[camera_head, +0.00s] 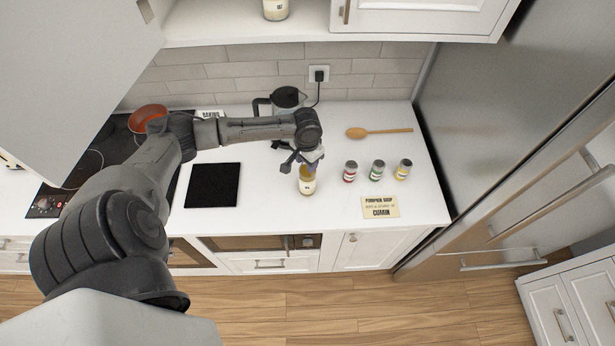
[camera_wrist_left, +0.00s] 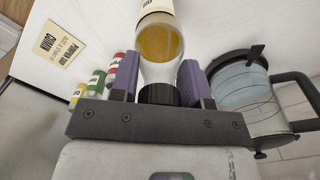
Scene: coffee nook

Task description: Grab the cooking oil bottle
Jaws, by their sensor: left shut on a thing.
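The cooking oil bottle (camera_head: 307,183), with yellow contents, a pale label and a dark cap, is upright at the front middle of the white counter. I cannot tell whether its base touches the counter. It also shows in the left wrist view (camera_wrist_left: 160,44), between the purple finger pads. My left gripper (camera_head: 303,162) comes from above and is shut on the upper part of the bottle, near the cap. The bottle's top is partly hidden by the gripper in the head view. My right gripper is not in view.
Red (camera_head: 350,171), green (camera_head: 377,170) and yellow (camera_head: 403,170) jars stand right of the bottle, behind a cumin card (camera_head: 380,207). A glass kettle (camera_head: 286,99) stands behind the gripper. A wooden spoon (camera_head: 380,132) lies at the back right. A black mat (camera_head: 213,186) lies left.

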